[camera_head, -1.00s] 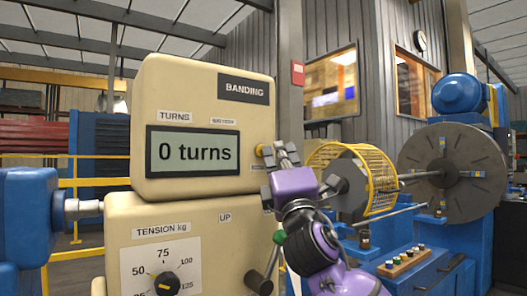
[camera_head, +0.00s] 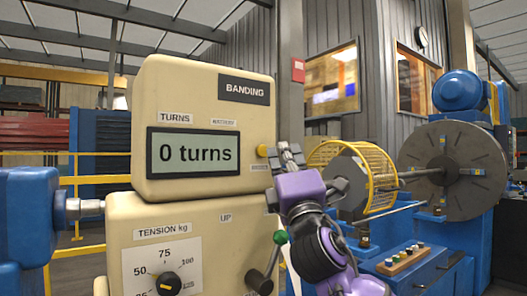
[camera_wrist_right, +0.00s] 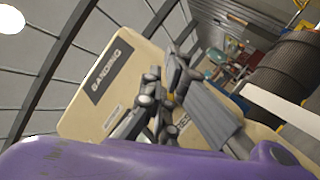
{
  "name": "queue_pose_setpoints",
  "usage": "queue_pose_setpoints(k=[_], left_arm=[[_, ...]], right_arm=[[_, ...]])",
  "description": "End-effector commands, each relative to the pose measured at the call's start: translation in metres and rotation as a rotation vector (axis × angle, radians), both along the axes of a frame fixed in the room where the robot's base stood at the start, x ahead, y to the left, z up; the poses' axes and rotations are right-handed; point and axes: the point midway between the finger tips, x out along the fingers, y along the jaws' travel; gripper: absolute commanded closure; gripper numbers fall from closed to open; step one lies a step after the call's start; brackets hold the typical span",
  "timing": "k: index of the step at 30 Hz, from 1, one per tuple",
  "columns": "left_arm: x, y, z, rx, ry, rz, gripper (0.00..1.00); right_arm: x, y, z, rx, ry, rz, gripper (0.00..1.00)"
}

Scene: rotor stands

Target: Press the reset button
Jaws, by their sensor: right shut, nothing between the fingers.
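The cream banding control box (camera_head: 200,80) stands in the head view, its display (camera_head: 195,152) reading "0 turns". A yellow button (camera_head: 263,151) sits at the right of its face, with a small blurred label (camera_head: 262,169) below it. My right gripper (camera_head: 290,154) is shut and empty, just right of the button with a small gap in the picture. In the right wrist view, the fingers (camera_wrist_right: 160,95) hide most of the button area, and part of a label (camera_wrist_right: 183,122) shows beside them. My left gripper is out of view.
A lower cream panel (camera_head: 140,215) carries a tension dial (camera_head: 168,283) and a dark lever (camera_head: 260,283). A yellow cage (camera_head: 380,180) and a large grey disc (camera_head: 455,170) stand to the right.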

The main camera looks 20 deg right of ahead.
Motion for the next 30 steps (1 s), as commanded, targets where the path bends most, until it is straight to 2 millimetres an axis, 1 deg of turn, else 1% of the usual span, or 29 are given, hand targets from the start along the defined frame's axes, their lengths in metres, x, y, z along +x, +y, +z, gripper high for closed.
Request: queue_pose_setpoints(k=[7,12,15,24,30], left_arm=[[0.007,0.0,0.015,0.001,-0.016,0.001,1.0],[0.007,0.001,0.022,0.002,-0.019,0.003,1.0],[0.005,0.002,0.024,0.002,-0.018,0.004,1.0],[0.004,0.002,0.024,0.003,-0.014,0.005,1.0],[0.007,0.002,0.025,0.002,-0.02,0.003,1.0]], right_arm=[[-0.024,-0.008,0.004,-0.002,-0.004,0.0,1.0],[-0.039,-0.014,0.003,-0.001,-0.003,-0.001,1.0],[-0.044,-0.016,0.003,-0.001,-0.002,-0.001,1.0],[-0.045,-0.017,0.001,-0.001,-0.001,0.0,1.0],[-0.045,-0.016,0.001,0.0,-0.001,0.0,1.0]])
